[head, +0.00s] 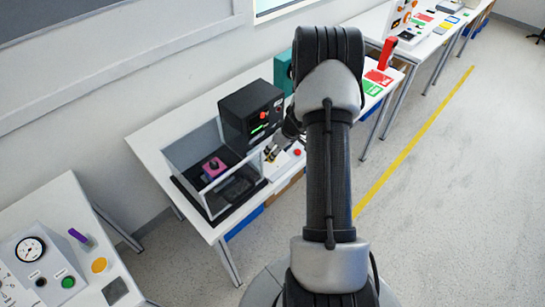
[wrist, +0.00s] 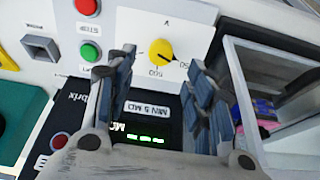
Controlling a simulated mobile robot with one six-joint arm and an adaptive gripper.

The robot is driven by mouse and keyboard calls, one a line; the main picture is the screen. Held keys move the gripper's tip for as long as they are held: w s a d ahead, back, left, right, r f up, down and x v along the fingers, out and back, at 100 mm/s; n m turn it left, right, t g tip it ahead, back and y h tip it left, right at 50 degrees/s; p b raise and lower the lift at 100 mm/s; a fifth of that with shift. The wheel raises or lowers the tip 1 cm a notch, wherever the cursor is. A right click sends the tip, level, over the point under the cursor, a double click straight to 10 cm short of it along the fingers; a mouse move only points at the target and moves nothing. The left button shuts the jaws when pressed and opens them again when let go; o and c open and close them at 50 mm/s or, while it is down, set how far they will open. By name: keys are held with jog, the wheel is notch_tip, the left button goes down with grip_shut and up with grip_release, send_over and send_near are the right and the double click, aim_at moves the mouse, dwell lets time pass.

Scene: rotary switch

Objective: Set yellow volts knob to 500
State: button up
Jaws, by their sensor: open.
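The yellow knob (wrist: 160,52) sits on a white panel (wrist: 185,18) in the wrist view, with a dark pointer mark toward its lower right. Printed numbers appear upside down around it; one below it reads like 500, and another at lower right is partly covered by a finger. My gripper (wrist: 162,62) is open, one finger left and one right of the knob's position in the picture. Nothing is between the fingers, and contact with the knob cannot be told. In the head view my gripper (head: 271,151) is over the bench, largely hidden by my arm.
A black box with a green display (wrist: 145,137) stands close under the gripper. A clear-walled case (head: 205,160) holding a pink item (head: 214,168) is beside it. Red (wrist: 87,6) and green (wrist: 90,51) buttons lie left of the knob.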

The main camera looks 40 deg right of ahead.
jog(key=x, duration=0.6)
jog(key=shift+w+f, duration=0.1)
jog(key=shift+c, duration=0.3)
jog(key=c, duration=1)
jog(key=shift+m+b, duration=0.4)
jog(key=shift+b, duration=0.15)
jog(key=shift+f+m+b, duration=0.1)
jog(key=shift+m+b, duration=0.6)
jog(key=shift+m, duration=0.2)
jog(key=m, duration=0.3)
jog(key=shift+m+b, duration=0.3)
jog(key=shift+b, duration=0.1)
jog(key=m, duration=0.2)
jog(key=m+p, duration=0.1)
jog(key=m, duration=0.1)
jog(key=shift+m+g+h, duration=0.3)
jog(key=shift+m+p, duration=1.1)
jog(key=shift+m, duration=0.4)
